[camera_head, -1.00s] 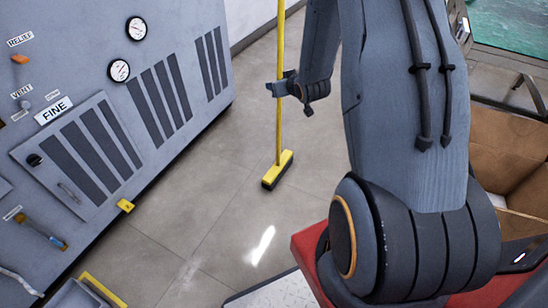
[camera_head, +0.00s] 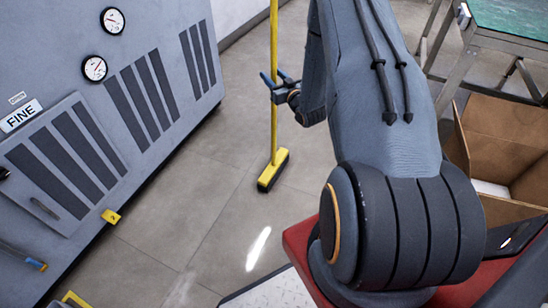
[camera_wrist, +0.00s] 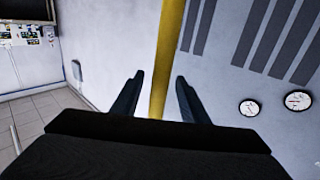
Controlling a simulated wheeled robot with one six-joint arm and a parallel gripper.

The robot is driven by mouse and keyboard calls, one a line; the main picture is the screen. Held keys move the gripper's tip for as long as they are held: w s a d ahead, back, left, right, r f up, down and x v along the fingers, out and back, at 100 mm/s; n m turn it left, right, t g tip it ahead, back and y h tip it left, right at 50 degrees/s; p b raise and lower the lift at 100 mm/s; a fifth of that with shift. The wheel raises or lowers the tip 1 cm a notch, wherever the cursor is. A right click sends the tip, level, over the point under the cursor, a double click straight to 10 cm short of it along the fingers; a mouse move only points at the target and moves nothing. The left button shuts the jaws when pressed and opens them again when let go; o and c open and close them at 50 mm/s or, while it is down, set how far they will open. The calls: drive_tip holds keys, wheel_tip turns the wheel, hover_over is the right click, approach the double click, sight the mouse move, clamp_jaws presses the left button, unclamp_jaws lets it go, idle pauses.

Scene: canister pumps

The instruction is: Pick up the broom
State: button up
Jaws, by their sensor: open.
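The broom has a yellow pole (camera_head: 274,75) and a yellow head with dark bristles (camera_head: 273,170). It stands upright on the tiled floor, head down. In the head view my gripper (camera_head: 274,82) is at the pole, well above the broom head. In the wrist view the yellow pole (camera_wrist: 166,55) runs between the two dark fingers of my gripper (camera_wrist: 158,92), which are spread apart.
A grey cabinet (camera_head: 150,75) with gauges and vents stands to the left. An open cardboard box (camera_head: 505,135) and a green-topped table (camera_head: 510,22) are on the right. The floor (camera_head: 215,190) around the broom head is clear.

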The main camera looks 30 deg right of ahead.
drive_tip(key=w, duration=0.3)
clamp_jaws()
drive_tip(key=shift+w, duration=0.1)
drive_tip(key=shift+r, duration=0.15)
